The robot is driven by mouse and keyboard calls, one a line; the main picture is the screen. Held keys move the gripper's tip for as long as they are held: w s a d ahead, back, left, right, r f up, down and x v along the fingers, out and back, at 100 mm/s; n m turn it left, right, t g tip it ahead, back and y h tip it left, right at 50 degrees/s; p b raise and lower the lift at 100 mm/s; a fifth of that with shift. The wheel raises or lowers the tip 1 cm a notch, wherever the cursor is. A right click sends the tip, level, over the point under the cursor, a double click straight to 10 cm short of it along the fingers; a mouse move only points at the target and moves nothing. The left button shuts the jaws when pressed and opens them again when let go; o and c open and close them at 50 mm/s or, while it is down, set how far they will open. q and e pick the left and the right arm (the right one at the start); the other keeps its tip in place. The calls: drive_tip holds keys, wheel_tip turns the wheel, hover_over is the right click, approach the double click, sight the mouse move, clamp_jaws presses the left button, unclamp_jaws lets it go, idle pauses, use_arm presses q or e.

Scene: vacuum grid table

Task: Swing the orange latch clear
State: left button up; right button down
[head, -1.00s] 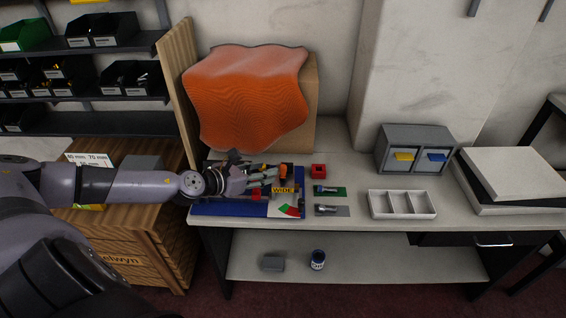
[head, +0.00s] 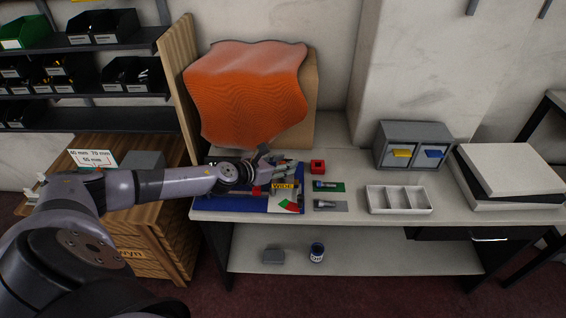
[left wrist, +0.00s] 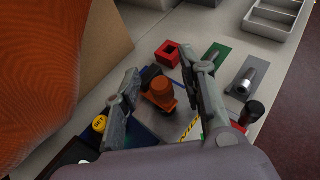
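The orange latch (left wrist: 160,92) shows in the left wrist view as an upright orange knob on an orange base, on a grey plate. My left gripper (left wrist: 167,66) is open, one finger on each side of the latch. A gap shows between the latch and the right finger; whether the left finger touches it I cannot tell. In the head view my left gripper (head: 272,163) is over the blue-edged panel (head: 225,205), and it hides the latch there. My right gripper is not in view.
A red hollow block (head: 318,167), green plate (head: 337,188) and grey plate (head: 340,208) lie right of the panel. A white tray (head: 400,211) and grey drawer unit (head: 415,132) are farther right. A wavy orange sheet (head: 250,90) rises behind the panel.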

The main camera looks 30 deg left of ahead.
use_arm(q)
clamp_jaws()
idle(0.3)
